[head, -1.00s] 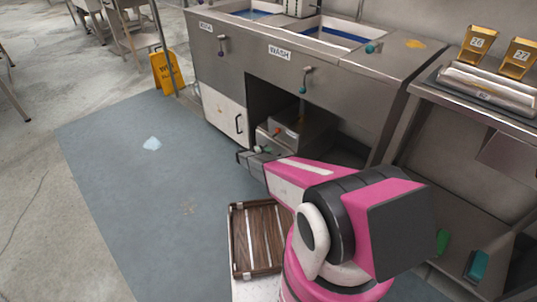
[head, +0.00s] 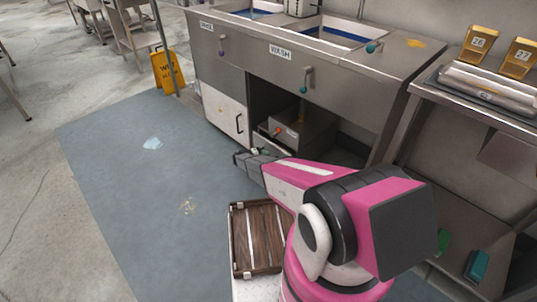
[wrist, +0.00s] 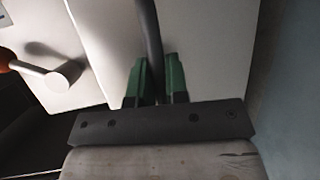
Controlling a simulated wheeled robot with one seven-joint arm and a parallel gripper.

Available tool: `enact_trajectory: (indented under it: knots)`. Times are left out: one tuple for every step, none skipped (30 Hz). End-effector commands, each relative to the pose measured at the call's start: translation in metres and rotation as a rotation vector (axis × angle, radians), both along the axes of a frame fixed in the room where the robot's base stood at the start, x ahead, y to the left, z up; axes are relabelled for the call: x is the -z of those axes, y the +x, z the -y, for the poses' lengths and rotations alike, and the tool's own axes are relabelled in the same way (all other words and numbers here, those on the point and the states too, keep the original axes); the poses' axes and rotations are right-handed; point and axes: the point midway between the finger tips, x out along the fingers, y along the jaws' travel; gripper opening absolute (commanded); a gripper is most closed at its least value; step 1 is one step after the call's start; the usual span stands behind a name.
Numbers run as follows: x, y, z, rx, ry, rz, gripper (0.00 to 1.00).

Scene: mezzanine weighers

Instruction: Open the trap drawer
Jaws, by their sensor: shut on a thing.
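The grease trap unit (head: 303,128), a grey box with an orange knob (head: 277,131), sits in the open bay under the wash sink. The trap drawer (head: 268,143) is a pale front low on that unit, partly hidden behind my gripper (head: 257,152). In the wrist view, the green fingers of my gripper (wrist: 157,82) are closed on a dark bar handle (wrist: 148,30), one finger on each side. The handle stands in front of a pale panel (wrist: 105,45). How far the drawer stands out is hard to tell.
A lever with an orange end (wrist: 45,72) is left of the fingers in the wrist view. A white cabinet door (head: 223,115) is left of the bay. A slatted wooden crate (head: 256,238) is near my base. The blue-grey floor mat (head: 120,200) is mostly clear.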

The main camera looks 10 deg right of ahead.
Motion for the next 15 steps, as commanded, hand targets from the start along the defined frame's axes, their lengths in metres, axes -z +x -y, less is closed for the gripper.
enact_trajectory:
  knots:
    - [0.0,-0.008,-0.01,-0.003,0.001,-0.002,0.0]
    - [0.0,-0.012,-0.016,-0.004,0.001,-0.001,0.0]
    - [-0.001,-0.018,-0.024,-0.004,0.001,-0.001,0.0]
    - [-0.001,-0.022,-0.03,-0.004,0.001,-0.001,0.0]
    - [-0.001,-0.027,-0.037,-0.004,0.0,0.0,0.0]
    - [-0.001,-0.034,-0.046,-0.004,0.001,-0.001,0.0]
    - [-0.001,-0.038,-0.053,-0.004,0.002,-0.001,0.0]
    - [-0.001,-0.043,-0.06,-0.005,0.001,0.0,0.0]
    - [-0.001,-0.05,-0.069,-0.004,0.0,0.0,0.0]
    - [-0.001,-0.055,-0.075,-0.004,0.001,-0.001,0.0]
    - [-0.001,-0.06,-0.082,-0.005,0.001,0.0,0.0]
    - [-0.001,-0.066,-0.091,-0.004,0.001,-0.001,0.0]
    - [-0.001,-0.071,-0.098,-0.004,0.001,-0.001,0.0]
    - [-0.001,-0.076,-0.105,-0.004,0.0,0.0,0.0]
    - [0.0,-0.082,-0.114,-0.005,0.001,0.0,0.0]
